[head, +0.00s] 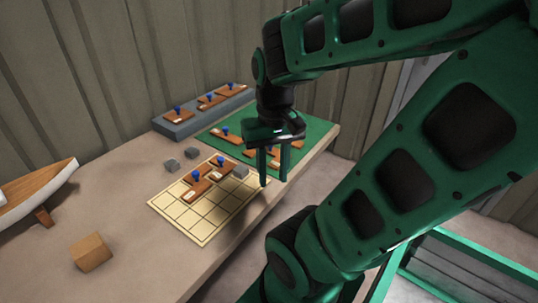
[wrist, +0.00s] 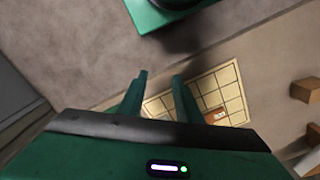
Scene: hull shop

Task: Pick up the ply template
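Several flat brown wooden plates with blue knobs and pale labels look like ply templates; I cannot tell which one is meant. In the head view some of these plates (head: 196,189) lie on a cream gridded board (head: 180,218), others (head: 231,138) on a green mat (head: 316,131), and more on a grey block (head: 186,125) at the back. My gripper (head: 273,178) points down, open and empty, above the board's right side near the table edge. In the wrist view my gripper (wrist: 159,78) shows parted fingers, with the board (wrist: 232,92) and one plate (wrist: 214,115) beyond, partly hidden.
Small grey blocks (head: 170,166) stand around the board. A wooden block (head: 92,252) sits at the front left of the table, and a model hull (head: 38,188) stands at far left. A green-rimmed crate (head: 475,260) is at lower right. Bare table lies left of the board.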

